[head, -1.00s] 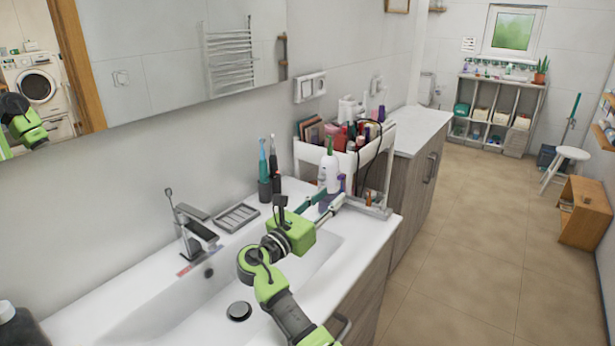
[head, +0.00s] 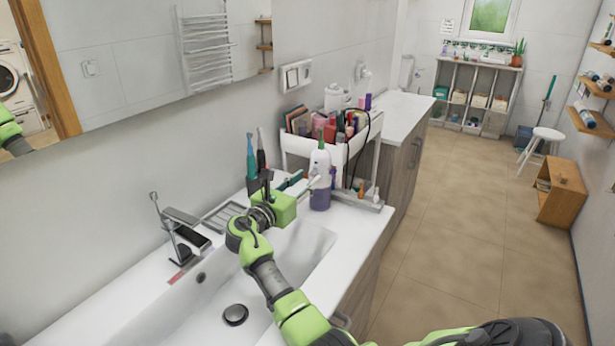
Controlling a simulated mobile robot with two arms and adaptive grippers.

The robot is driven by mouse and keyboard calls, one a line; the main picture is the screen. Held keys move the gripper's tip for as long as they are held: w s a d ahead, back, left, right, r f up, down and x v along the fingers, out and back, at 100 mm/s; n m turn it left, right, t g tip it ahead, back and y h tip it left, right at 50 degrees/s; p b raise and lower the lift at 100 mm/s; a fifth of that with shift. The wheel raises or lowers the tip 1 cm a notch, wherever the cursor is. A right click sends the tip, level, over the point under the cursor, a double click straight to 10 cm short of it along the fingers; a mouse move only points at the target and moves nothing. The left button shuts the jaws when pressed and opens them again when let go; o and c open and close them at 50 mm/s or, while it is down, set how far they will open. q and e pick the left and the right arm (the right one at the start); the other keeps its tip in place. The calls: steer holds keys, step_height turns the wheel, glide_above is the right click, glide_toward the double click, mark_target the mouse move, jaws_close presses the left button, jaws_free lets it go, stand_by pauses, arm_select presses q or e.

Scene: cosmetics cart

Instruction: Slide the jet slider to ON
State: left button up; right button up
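The device with the jet slider appears to be the white oral irrigator (head: 319,165) with a green tip and a purple lower part. It stands upright on the white counter beside the cart, in the middle of the head view. Its slider is too small to make out. My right gripper (head: 310,179) reaches over the basin from the lower right. Its two fingers look spread, with their tips close to the irrigator's left side. I cannot tell whether they touch it. My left gripper is not in view.
A white cart (head: 292,147) full of cosmetics stands just behind the irrigator. Two electric toothbrushes (head: 251,160) stand to the left, near a soap dish (head: 222,216) and a faucet (head: 179,232). The basin (head: 205,310) lies below my arm.

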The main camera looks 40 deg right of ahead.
steer(key=shift+x, duration=0.9)
steer(key=shift+c, duration=0.5)
jaws_close()
steer(key=shift+f, duration=0.95)
steer(key=shift+o, duration=0.5)
jaws_free()
steer(key=shift+f, duration=0.1)
